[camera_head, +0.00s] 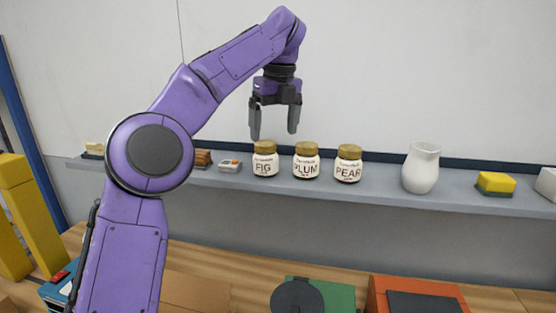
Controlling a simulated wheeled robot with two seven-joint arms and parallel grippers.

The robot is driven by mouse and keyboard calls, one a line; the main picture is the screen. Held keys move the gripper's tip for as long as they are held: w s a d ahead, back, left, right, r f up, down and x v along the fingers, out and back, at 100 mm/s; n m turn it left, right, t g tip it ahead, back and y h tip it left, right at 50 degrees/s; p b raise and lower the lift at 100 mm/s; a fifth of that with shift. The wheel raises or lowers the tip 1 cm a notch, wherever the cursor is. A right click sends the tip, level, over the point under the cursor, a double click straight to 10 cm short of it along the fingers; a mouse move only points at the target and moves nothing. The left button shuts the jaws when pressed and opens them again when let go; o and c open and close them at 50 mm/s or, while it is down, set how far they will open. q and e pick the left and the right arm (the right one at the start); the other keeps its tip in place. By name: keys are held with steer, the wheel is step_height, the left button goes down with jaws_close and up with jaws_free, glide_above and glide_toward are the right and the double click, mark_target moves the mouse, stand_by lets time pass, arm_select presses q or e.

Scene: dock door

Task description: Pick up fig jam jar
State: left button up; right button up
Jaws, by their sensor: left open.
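The fig jam jar (264,160) stands upright on the grey shelf (384,194), with a gold lid and a white label reading FIG. The similar plum jar (306,162) and pear jar (348,165) stand to its right in a row, a small gap apart. My left gripper (274,134) is open and empty, fingers pointing down. It appears just above the fig jar, its left fingertip near the lid's left edge and its right fingertip toward the plum jar; the depth between them is hard to tell. My right gripper is not in view.
A white vase (421,167) and a yellow sponge (495,183) stand further right on the shelf. Below is a wooden surface (230,265) with green and orange items. A wall is behind.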

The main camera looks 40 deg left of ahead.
mark_target(267, 142)
arm_select(q)
steer(key=f, duration=0.1)
steer(key=s+a+f, duration=0.1)
steer(key=f, duration=0.1)
steer(key=shift+s+a+f+b, duration=0.1)
steer(key=shift+s+a+b, duration=0.1)
steer(key=shift+s+b, duration=0.15)
steer(key=f, duration=0.1)
steer(key=w+f, duration=0.1)
steer(key=a+f, duration=0.1)
steer(key=f, duration=0.1)
steer(key=shift+w, duration=0.15)
steer(key=shift+s+d+r, duration=0.1)
steer(key=shift+s+r, duration=0.05)
steer(key=shift+s, duration=0.05)
steer(key=shift+c, duration=0.9)
steer(key=shift+s, duration=0.1)
steer(key=c, duration=1.2)
